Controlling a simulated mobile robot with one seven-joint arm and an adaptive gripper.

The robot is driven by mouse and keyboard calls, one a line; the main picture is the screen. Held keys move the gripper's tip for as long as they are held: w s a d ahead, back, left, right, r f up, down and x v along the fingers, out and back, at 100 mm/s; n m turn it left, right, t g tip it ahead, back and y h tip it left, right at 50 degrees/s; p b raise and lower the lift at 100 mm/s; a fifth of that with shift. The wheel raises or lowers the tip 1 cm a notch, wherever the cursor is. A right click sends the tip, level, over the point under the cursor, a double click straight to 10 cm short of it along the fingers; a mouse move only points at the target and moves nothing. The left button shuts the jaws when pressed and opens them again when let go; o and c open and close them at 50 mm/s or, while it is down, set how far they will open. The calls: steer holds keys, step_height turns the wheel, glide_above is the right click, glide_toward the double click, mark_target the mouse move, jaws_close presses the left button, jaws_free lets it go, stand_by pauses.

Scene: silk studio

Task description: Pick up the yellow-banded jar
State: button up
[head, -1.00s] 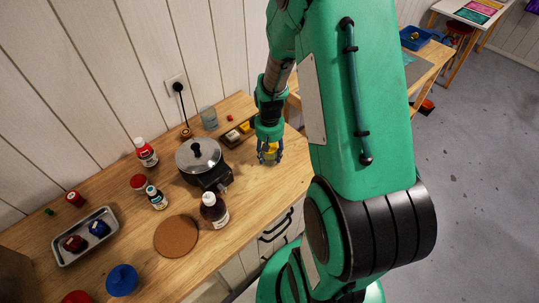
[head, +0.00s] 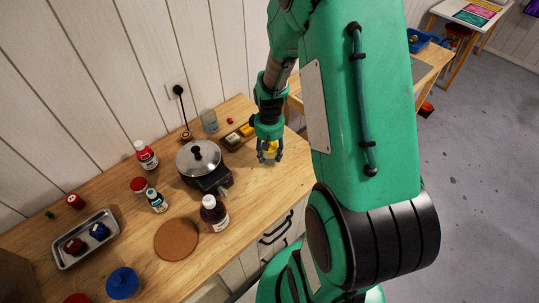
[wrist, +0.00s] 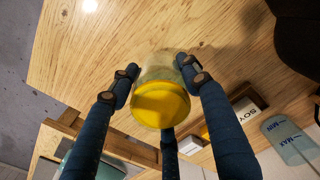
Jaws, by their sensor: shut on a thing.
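The yellow-banded jar (wrist: 160,104) is in the middle of the wrist view, a clear body with a wide yellow band or lid facing the camera. In the head view the jar (head: 270,151) is a small yellow patch near the right end of the wooden worktop. My gripper (wrist: 155,82) is shut on it, with blue fingers against its sides and another finger below it in the picture. In the head view my gripper (head: 269,156) points down over the worktop. I cannot tell whether the jar's base touches the wood.
A pot with a glass lid (head: 198,157) stands on a black burner left of my gripper. A wooden box (head: 232,143) with small packs and a glass beaker (head: 209,121) are behind. A dark brown bottle (head: 213,212) stands near the front edge.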

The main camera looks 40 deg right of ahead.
steer(key=shift+r, duration=0.7)
steer(key=shift+s+a+r+p, duration=0.25)
steer(key=shift+s+a, duration=1)
steer(key=shift+s, duration=1.1)
steer(key=shift+s+a+r+p, duration=0.2)
steer(key=shift+s+a, duration=1)
steer(key=shift+s, duration=1.1)
steer(key=shift+s+a+r+p, duration=0.25)
steer(key=shift+s+a, duration=1)
steer(key=shift+s, duration=1.1)
steer(key=shift+s, duration=0.1)
